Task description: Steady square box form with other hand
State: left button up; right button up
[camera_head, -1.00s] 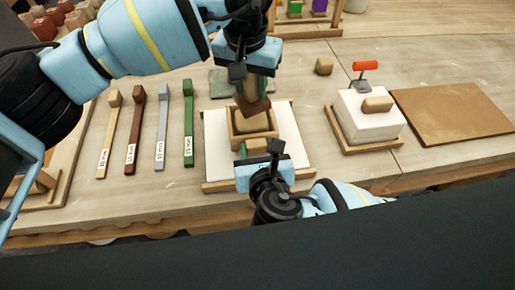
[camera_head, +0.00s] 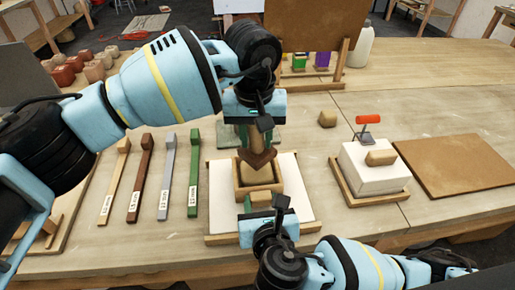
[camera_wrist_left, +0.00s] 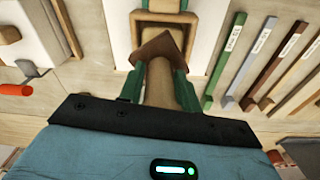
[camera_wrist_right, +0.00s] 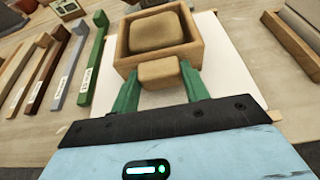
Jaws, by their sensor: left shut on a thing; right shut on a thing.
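The square wooden box form (camera_head: 241,178) stands on a white sheet on a board, with a tan lump (camera_head: 257,174) inside it; it also shows in the right wrist view (camera_wrist_right: 124,47). My right gripper (camera_head: 258,205) is at the form's near side, shut on the small wooden block (camera_wrist_right: 158,72) at its wall. My left gripper (camera_head: 254,120) is above the form's far side, shut on the wooden handle of a tool with a brown pointed head (camera_head: 258,160). In the left wrist view the brown head (camera_wrist_left: 158,46) hangs at the form's edge; contact cannot be told.
Several labelled sticks, including a green one (camera_head: 194,175), lie left of the form. A small tan block (camera_head: 327,118) lies behind.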

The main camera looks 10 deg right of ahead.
aim_at(256, 152)
pick_arm(q)
jog(key=n, duration=0.5)
jog(key=shift+w+r, duration=0.15)
jog(key=shift+w, duration=0.2)
jog(key=n, duration=0.6)
jog(key=shift+w+r+g, duration=0.15)
jog(key=shift+w+g, duration=0.15)
jog(key=shift+g, duration=0.1)
jog(key=shift+f, duration=0.2)
jog(key=shift+f, duration=2.2)
jog(key=o, duration=0.5)
grip_shut()
jog(key=shift+f, duration=0.8)
jog(key=shift+r, duration=0.1)
